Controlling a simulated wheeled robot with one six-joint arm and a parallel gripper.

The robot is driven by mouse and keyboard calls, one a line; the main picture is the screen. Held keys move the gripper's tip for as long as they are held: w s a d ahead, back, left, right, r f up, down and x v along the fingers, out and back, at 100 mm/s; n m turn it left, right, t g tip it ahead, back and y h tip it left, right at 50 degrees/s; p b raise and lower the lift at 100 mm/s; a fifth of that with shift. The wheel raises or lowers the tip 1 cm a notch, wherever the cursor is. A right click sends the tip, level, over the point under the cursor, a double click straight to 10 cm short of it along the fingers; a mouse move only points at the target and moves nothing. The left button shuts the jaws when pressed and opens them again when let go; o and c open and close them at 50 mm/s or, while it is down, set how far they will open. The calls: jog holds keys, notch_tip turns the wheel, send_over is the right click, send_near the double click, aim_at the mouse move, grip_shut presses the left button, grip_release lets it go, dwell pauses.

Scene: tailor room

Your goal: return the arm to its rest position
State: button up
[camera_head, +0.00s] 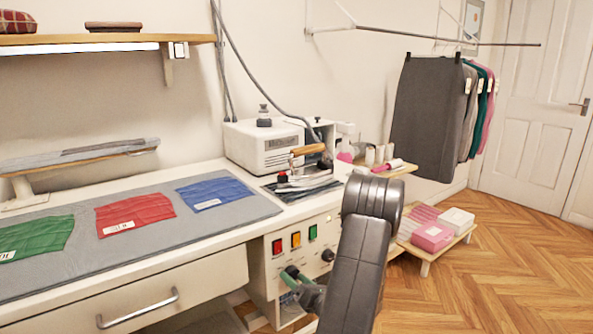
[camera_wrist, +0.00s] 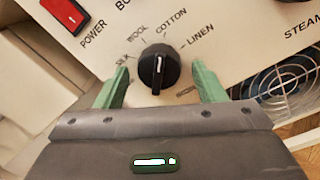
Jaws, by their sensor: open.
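My gripper (camera_wrist: 162,86) is open, its two green fingers on either side of a black dial (camera_wrist: 158,68) on a white panel. My dark arm (camera_head: 358,255) rises in the foreground and hides part of the panel's right side.
The worktable's drawer (camera_head: 130,298) is near the gripper's left. A steam unit (camera_head: 268,145) and an iron with a wooden handle (camera_head: 305,150) stand above. Wooden floor (camera_head: 500,290) is clear farther right.

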jog(key=n+b, duration=0.3)
jog(key=n, duration=0.2)
jog(key=shift+f+b, duration=0.2)
jog(key=shift+b, duration=0.15)
jog(key=n+b, duration=0.1)
jog(key=n, duration=0.1)
jog(key=n+b, duration=0.1)
jog(key=n, duration=0.1)
jog(key=shift+w+d+r+g, duration=0.1)
jog(key=shift+r+g, duration=0.1)
jog(key=shift+g, duration=0.1)
